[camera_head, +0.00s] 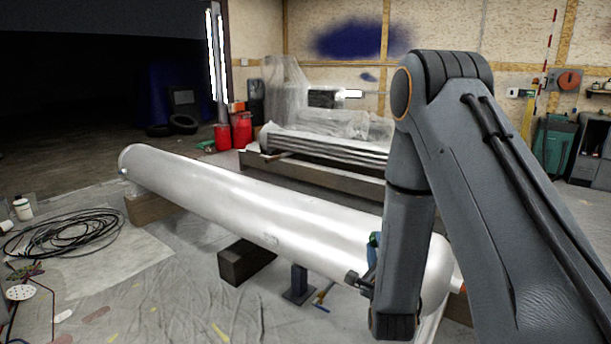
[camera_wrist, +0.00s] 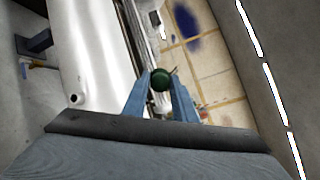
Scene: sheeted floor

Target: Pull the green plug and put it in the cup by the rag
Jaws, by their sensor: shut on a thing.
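In the wrist view, the green plug (camera_wrist: 160,80) is a round, dark green piece between the tips of my gripper's two blue fingers (camera_wrist: 160,86). My gripper is shut on it. The plug is apart from the white tank, and a small dark round hole (camera_wrist: 74,98) shows in the tank's side. In the head view my arm hides most of the gripper, and only a bit of blue-green shows at the arm's left edge. I cannot make out the cup or the rag for certain in either view.
The long white tank (camera_head: 215,195) lies on dark blocks (camera_head: 245,262) across the middle, with a blue-grey stand (camera_head: 298,285) below. Coiled black cable (camera_head: 75,232), a white bottle (camera_head: 22,208) and a white spotted disc (camera_head: 19,292) are at the left. The sheeted floor at front left is mostly open.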

